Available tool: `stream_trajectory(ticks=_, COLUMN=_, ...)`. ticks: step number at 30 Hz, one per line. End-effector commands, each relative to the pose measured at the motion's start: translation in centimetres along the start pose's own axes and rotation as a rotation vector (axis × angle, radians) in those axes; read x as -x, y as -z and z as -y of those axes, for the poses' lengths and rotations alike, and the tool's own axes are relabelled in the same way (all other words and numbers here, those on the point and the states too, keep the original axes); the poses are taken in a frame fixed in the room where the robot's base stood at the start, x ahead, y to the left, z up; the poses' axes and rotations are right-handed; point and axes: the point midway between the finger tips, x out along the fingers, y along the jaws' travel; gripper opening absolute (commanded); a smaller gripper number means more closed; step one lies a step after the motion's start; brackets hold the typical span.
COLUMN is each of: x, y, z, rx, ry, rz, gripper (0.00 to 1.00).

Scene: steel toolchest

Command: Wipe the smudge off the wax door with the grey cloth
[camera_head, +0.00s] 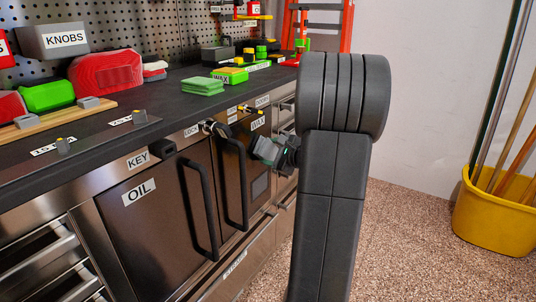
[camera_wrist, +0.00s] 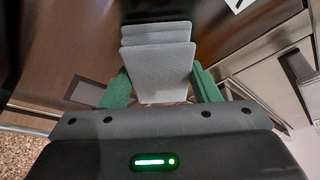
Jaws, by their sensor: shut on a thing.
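The wax door (camera_head: 237,160) is a dark steel door under a WAX label, with a long black vertical handle (camera_head: 232,185). A dull grey rectangular patch (camera_head: 259,186) is low on its right side. A similar patch (camera_wrist: 92,93) shows left of my gripper in the wrist view. I cannot tell if it is the smudge. My gripper (camera_head: 275,152) is in front of the upper right of this door. In the wrist view its green fingers (camera_wrist: 160,85) are shut on the folded grey cloth (camera_wrist: 158,65). I cannot tell if the cloth touches the door.
The oil door (camera_head: 145,215) with its own black handle is to the left. Green folded cloths (camera_head: 203,86) lie on the dark counter above. My arm hides the chest's right end. A yellow bucket (camera_head: 495,222) with poles stands on the speckled floor at right.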

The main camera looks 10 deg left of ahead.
Motion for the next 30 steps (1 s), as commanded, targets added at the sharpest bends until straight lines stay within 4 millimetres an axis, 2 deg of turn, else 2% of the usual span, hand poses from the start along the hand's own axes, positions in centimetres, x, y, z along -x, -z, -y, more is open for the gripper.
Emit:
stream_trajectory(ticks=3, x=-0.3, y=0.6, z=0.8, rx=0.001, ry=0.000, rz=0.000, gripper=0.38)
stream_trajectory(ticks=10, x=-0.4, y=0.8, z=0.9, rx=0.001, ry=0.000, rz=0.001, gripper=0.38)
stream_trajectory(ticks=22, x=0.2, y=-1.3, z=-1.3, rx=0.001, ry=-0.001, rz=0.003, gripper=0.38)
stream_trajectory(ticks=30, x=0.4, y=-2.0, z=-2.0, rx=0.001, ry=-0.001, rz=0.004, gripper=0.38)
